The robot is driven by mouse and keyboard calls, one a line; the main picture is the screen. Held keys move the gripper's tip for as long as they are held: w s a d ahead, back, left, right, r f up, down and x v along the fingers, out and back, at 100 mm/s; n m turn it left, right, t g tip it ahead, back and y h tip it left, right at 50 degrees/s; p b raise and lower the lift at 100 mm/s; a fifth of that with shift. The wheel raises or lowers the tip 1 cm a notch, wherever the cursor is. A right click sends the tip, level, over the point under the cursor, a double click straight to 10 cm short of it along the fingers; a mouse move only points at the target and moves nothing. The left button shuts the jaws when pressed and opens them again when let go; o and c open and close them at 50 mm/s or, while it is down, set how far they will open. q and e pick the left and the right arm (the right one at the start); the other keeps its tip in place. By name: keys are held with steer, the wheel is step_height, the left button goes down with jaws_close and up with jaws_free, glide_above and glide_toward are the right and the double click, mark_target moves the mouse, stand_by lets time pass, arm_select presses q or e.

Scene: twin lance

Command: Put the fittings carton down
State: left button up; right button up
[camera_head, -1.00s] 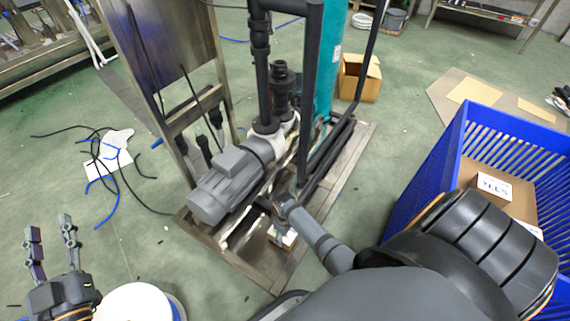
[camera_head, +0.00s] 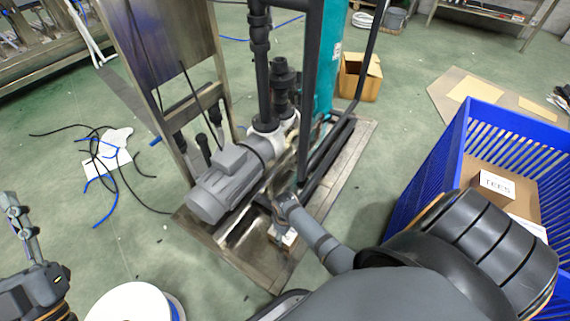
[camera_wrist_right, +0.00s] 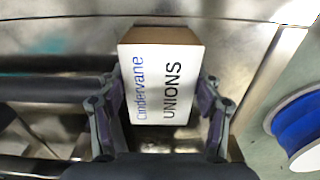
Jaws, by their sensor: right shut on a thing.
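The fittings carton, a brown box with a white label reading "Cindervane UNIONS" (camera_wrist_right: 168,90), sits between the fingers of my right gripper (camera_wrist_right: 160,105). The gripper is shut on it. In the head view the carton (camera_head: 286,240) shows partly, low beside the grey pump motor and over the metal skid base. I cannot tell whether its underside touches the skid. My right gripper (camera_head: 281,212) is partly hidden there by my arm and the pump parts. My left gripper (camera_head: 22,235) is at the lower left edge, partly cut off, and appears empty.
A grey motor (camera_head: 230,180) and black pipes stand on the skid (camera_head: 262,268). A blue crate (camera_head: 425,175) holding cartons is at the right. A white spool (camera_head: 130,303) is at the bottom left. Loose cables (camera_head: 100,150) lie on the green floor. An open box (camera_head: 360,77) stands behind.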

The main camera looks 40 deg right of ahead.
steer(key=o, duration=1.5)
